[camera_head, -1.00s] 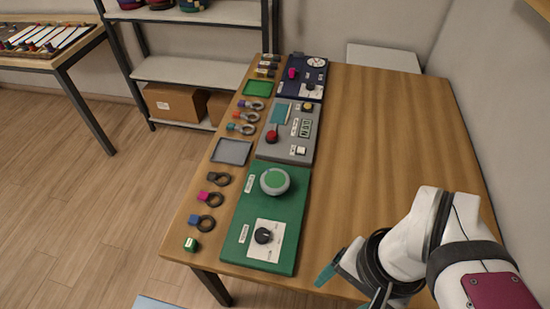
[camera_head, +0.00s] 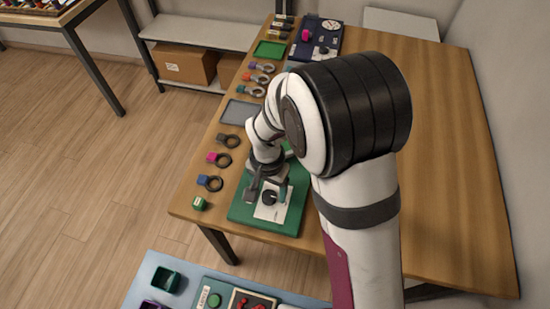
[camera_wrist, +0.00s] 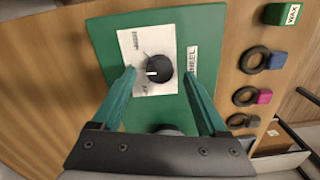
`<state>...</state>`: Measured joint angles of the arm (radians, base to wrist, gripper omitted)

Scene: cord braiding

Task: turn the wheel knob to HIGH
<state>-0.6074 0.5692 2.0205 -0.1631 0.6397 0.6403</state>
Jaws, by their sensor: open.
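The wheel knob (camera_head: 269,197) is a round black dial on a white plate at the near end of the green panel (camera_head: 291,216). In the wrist view the knob (camera_wrist: 154,69) shows a short white pointer mark towards the picture's left. The plate's small print is too blurred to read, and a white label ending in "HEEL" (camera_wrist: 192,58) is beside the plate. My gripper (camera_wrist: 160,72) is open, its two teal fingers showing on either side of the knob. Their height above it is hard to tell. In the head view my gripper (camera_head: 262,190) is over the panel.
Coloured key tags with black rings, such as the magenta tag (camera_wrist: 263,97), and a green WAX block (camera_wrist: 282,14) lie beside the panel. My arm hides the panel's far part and the grey device. The wooden table's right side (camera_head: 450,170) is clear.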

